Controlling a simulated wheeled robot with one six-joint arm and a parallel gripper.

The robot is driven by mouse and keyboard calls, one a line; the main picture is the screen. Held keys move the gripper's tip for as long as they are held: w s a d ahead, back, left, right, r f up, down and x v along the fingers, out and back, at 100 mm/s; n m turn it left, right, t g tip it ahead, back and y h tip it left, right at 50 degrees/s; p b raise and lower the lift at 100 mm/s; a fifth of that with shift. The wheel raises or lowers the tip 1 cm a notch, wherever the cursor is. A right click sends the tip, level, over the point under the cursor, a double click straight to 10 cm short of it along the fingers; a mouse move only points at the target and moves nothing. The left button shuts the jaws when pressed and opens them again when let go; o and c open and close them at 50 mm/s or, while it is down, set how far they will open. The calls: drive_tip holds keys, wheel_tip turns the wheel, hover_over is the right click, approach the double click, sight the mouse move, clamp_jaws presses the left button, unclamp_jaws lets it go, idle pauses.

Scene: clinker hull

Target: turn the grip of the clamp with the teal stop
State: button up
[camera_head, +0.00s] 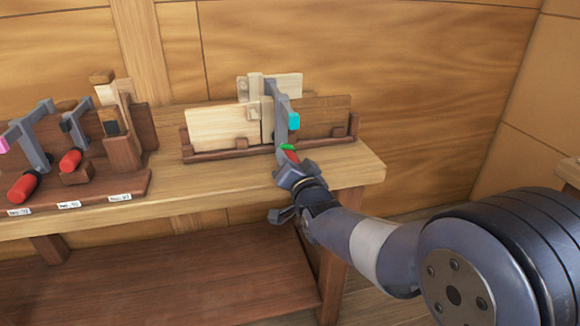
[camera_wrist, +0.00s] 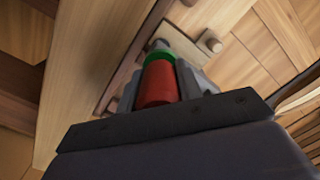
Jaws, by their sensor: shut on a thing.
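The clamp (camera_head: 281,113) with the teal stop (camera_head: 294,121) stands at the wooden boards on the bench's right part. Its grey bar runs down in front of the boards. Its red grip (camera_head: 291,155) with a green collar (camera_head: 287,147) points toward me at the lower end. My gripper (camera_head: 294,169) is shut around this grip. In the wrist view the red grip (camera_wrist: 158,84) sits between my two fingers, with the green collar (camera_wrist: 160,56) beyond it. The fingers hide part of the grip's sides.
Two other clamps with red grips (camera_head: 23,186) (camera_head: 70,160) rest in a dark labelled rack (camera_head: 130,186) at the left. The pale boards (camera_head: 222,128) stand in a dark wooden holder (camera_head: 205,154). The bench top (camera_head: 190,183) between rack and holder is clear.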

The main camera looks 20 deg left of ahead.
idle(0.4)
drive_tip(key=o, duration=1)
drive_tip(key=shift+s, duration=0.1)
drive_tip(key=v, duration=1)
drive_tip(key=shift+s+d, duration=0.25)
drive_tip(key=shift+d, duration=0.05)
